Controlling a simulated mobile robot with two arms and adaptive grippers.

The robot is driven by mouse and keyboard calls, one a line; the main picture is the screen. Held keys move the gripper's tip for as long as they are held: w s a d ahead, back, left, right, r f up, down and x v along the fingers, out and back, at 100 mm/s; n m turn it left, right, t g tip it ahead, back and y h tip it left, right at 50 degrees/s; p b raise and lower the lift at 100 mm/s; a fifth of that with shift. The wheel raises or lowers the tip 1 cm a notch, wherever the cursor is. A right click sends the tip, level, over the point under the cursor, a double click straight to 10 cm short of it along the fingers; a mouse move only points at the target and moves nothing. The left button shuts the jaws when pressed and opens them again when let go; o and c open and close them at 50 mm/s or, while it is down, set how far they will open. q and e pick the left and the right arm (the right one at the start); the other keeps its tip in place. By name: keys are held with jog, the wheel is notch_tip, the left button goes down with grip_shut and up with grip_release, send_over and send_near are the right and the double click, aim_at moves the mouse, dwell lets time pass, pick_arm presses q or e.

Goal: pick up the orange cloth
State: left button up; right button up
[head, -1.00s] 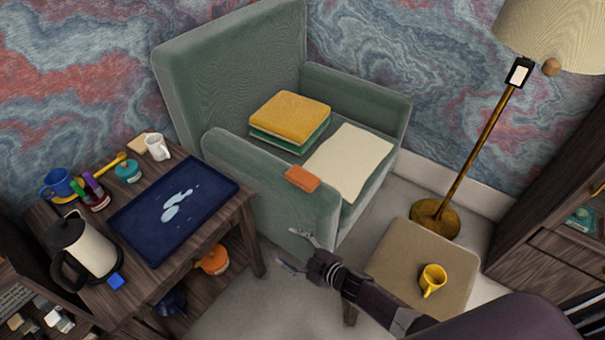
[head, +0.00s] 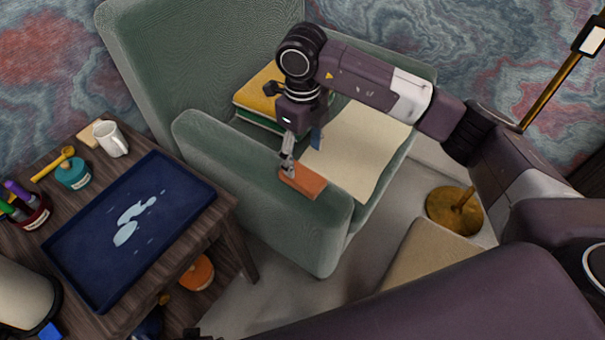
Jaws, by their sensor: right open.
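The orange cloth (head: 305,182), a small folded rectangle, lies on top of the green armchair's near arm (head: 225,150). My right gripper (head: 300,165) points down just above the cloth, one finger at its left end and the other farther back and to the right. The jaws are open. Whether a finger touches the cloth I cannot tell. My left gripper is not in view.
A yellow folded cloth (head: 255,90) on a green one and a cream sheet (head: 362,150) lie on the seat. The side table at left holds a dark blue tray (head: 80,275) with pale puddles, a white mug (head: 112,139) and a kettle (head: 22,297). A lamp base (head: 440,210) stands right.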

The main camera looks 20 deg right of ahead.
aim_at(303, 176)
jog(key=f, duration=0.6)
jog(key=shift+s+a+f, duration=0.1)
jog(key=shift+s+f, duration=0.2)
jog(key=shift+s, duration=0.05)
jog(key=c, duration=1.2)
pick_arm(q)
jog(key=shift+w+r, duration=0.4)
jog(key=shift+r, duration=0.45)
pick_arm(e)
jog(key=shift+c, duration=0.2)
jog(key=shift+r, duration=0.15)
jog(key=shift+w+r, duration=0.1)
jog(key=shift+r, duration=0.45)
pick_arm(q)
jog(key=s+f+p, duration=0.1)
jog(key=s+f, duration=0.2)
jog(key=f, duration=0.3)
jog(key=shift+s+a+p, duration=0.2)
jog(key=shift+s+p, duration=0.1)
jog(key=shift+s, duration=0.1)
pick_arm(e)
notch_tip(303, 176, up, 19)
jog(key=shift+f, duration=0.1)
